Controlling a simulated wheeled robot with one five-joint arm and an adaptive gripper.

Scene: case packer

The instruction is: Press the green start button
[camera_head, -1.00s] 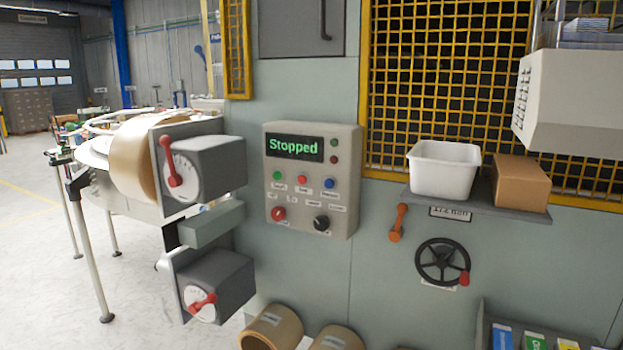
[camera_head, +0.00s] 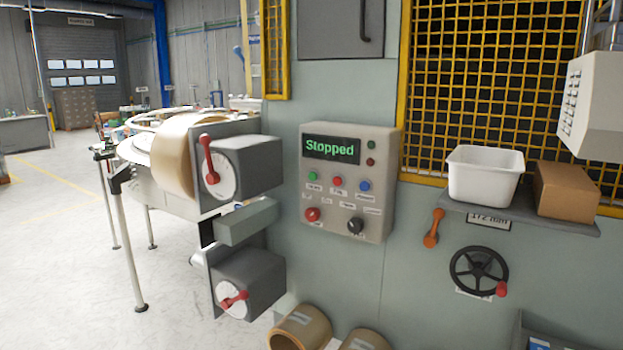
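The green button (camera_head: 312,176) is a small round button at the left of the upper button row on the control panel (camera_head: 384,222). The panel is a beige box on the grey-green machine wall, and its display (camera_head: 331,148) reads "Stopped" in green. A red button (camera_head: 337,181) and a blue button (camera_head: 364,185) sit to the right of the green one. A larger red knob (camera_head: 312,214) and a black knob (camera_head: 355,225) are below. The labels under the buttons are too small to read surely. My gripper is not in view.
Two grey boxes with red levers, an upper one (camera_head: 252,162) and a lower one (camera_head: 258,280), stick out left of the panel. A shelf (camera_head: 519,214) with a white bin (camera_head: 485,177) and a cardboard box (camera_head: 568,191) juts out at right. A handwheel (camera_head: 478,272) is below. Open floor (camera_head: 75,270) lies at left.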

